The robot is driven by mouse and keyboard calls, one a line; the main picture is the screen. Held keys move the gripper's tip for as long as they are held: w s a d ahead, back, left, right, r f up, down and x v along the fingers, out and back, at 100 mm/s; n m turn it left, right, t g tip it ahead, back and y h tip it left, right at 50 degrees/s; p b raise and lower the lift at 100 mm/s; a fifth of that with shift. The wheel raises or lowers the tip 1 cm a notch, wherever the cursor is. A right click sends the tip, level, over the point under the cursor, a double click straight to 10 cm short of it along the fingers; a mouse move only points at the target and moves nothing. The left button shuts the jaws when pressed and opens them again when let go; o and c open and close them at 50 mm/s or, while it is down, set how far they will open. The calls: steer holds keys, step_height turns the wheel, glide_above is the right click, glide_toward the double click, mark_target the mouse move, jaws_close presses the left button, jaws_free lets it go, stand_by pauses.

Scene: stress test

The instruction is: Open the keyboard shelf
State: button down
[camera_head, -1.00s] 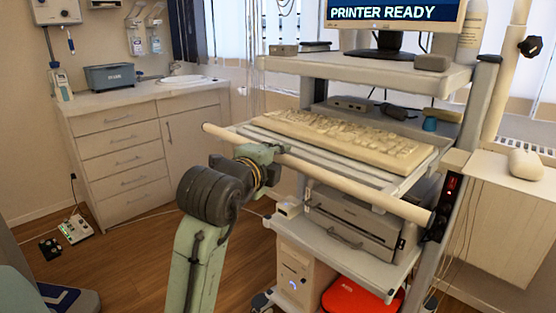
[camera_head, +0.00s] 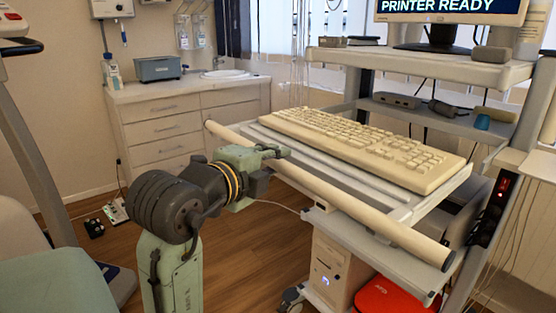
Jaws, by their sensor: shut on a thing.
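The keyboard shelf (camera_head: 405,214) is a light grey tray that stands out well in front of the cart. A beige keyboard (camera_head: 365,147) lies on it. A long cream bar (camera_head: 345,203) runs along the shelf's front edge. My gripper (camera_head: 268,156) is shut on the bar, left of its middle. My wrist and arm come from the lower left and hide part of the bar and the floor behind. The fingertips are small in this view and partly hidden by the gripper body.
A monitor (camera_head: 450,12) stands on the cart's upper shelf (camera_head: 420,65). A white computer case (camera_head: 328,272) and a red case (camera_head: 385,297) sit low under the keyboard shelf. A drawer cabinet (camera_head: 160,125) stands at the back left. Wooden floor (camera_head: 262,235) lies clear between.

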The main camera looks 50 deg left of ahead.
steer(key=c, duration=1.4)
jaws_free()
steer(key=shift+c, duration=0.2)
steer(key=v, duration=1.2)
